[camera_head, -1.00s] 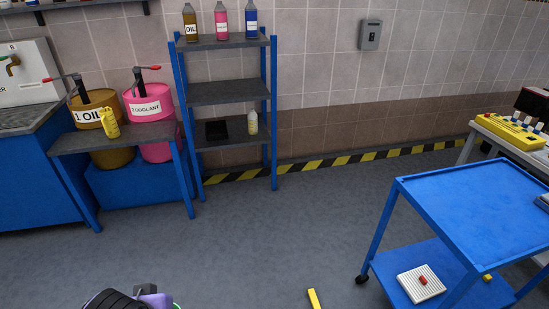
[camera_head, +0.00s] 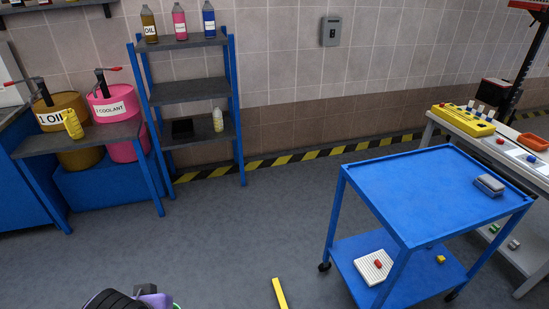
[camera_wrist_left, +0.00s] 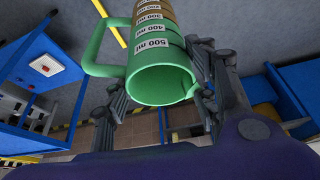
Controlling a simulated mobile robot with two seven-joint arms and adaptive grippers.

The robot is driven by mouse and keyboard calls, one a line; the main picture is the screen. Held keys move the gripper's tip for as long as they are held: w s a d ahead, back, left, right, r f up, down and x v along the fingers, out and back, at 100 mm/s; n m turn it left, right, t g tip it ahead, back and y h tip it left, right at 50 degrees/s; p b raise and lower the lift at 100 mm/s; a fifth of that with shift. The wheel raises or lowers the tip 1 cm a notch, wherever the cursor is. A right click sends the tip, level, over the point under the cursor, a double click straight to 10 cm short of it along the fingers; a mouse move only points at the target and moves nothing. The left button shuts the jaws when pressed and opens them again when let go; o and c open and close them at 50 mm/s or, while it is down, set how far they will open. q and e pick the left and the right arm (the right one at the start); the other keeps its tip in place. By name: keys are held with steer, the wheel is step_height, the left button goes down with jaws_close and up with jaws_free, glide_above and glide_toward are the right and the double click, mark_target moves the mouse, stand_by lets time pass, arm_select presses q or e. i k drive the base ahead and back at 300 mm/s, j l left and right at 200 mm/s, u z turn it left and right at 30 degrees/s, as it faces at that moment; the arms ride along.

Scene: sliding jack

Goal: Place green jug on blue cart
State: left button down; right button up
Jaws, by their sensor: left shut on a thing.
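The blue cart (camera_head: 425,190) stands at the right in the head view, with a clear top apart from a small grey block (camera_head: 489,185) near its right edge. My left gripper (camera_wrist_left: 165,95) is shut on the green jug (camera_wrist_left: 160,75), which shows large in the left wrist view. The jug has a loop handle on the left and white ml labels along its side. In the head view only a dark and purple part of my left arm and a sliver of green show at the bottom edge, well left of the cart. My right gripper is not in view.
The cart's lower shelf holds a white board (camera_head: 374,267) with a red piece. A yellow bar (camera_head: 279,293) is on the floor left of the cart. A white table (camera_head: 515,165) stands behind right. The shelf rack (camera_head: 190,92) and drums are at the left. The middle floor is open.

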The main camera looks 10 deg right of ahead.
mark_target(434, 190)
steer(key=l+z, duration=0.1)
steer(key=l, duration=1.15)
steer(key=l+z, duration=0.1)
steer(key=l, duration=1.15)
steer(key=i+l+z, duration=0.15)
steer(key=l, duration=1.05)
